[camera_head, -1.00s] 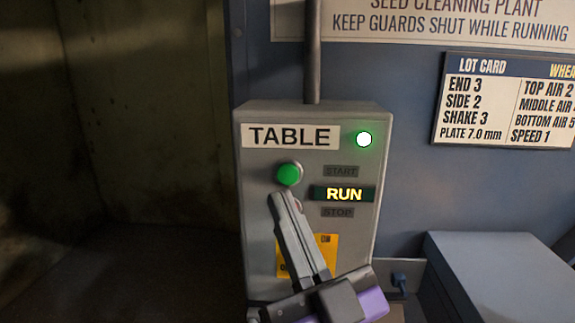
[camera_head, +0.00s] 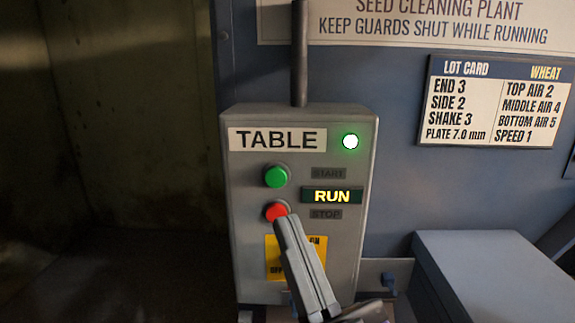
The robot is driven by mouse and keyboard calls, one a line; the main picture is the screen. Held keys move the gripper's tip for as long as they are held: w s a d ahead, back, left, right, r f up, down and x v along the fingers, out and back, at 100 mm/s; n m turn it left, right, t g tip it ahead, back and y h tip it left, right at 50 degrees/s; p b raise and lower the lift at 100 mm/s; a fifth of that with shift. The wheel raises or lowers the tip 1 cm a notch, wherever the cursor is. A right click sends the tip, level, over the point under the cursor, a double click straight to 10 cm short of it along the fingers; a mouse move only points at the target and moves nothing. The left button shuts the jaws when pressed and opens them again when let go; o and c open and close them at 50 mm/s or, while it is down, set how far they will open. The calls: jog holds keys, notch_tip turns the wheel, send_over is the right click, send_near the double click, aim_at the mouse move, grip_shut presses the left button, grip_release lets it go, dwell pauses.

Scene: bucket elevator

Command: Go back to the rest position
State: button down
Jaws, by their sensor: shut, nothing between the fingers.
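My gripper (camera_head: 286,222) is shut and empty, in the lower middle of the head view. Its closed fingertips show just below and to the right of the red stop button (camera_head: 276,211), overlapping its edge in the picture; I cannot tell whether they touch it. The grey TABLE control box (camera_head: 350,255) fills the middle of the view. Its green start button (camera_head: 276,176) is uncovered. The display (camera_head: 332,196) reads RUN and the round lamp (camera_head: 350,141) is lit. A yellow label (camera_head: 279,258) is partly hidden behind my fingers.
A lot card (camera_head: 495,102) hangs on the blue wall at the right, below a seed cleaning plant sign (camera_head: 430,25). A grey-blue box-shaped housing (camera_head: 495,265) stands at the lower right. A dark recess (camera_head: 120,150) lies at the left. A pipe (camera_head: 299,55) rises from the box.

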jog(key=s+d+f+m+h, duration=0.1)
jog(key=s+d+f+h, duration=0.15)
jog(key=f, duration=0.35)
jog(key=s+d+f+h, duration=0.1)
jog(key=d+f, duration=0.3)
jog(key=f, duration=0.2)
jog(key=s+d+f+m+g+h, duration=0.2)
jog(key=s+d+f+g+h, duration=0.2)
jog(key=s+f, duration=0.6)
jog(key=s+d+f+m+g+h, duration=0.2)
jog(key=s+d+f+g+h, duration=0.2)
jog(key=s+d+f, duration=0.5)
jog(key=s+f, duration=0.1)
jog(key=s, duration=0.4)
jog(key=shift+d+f, duration=0.2)
jog(key=shift+f, duration=0.15)
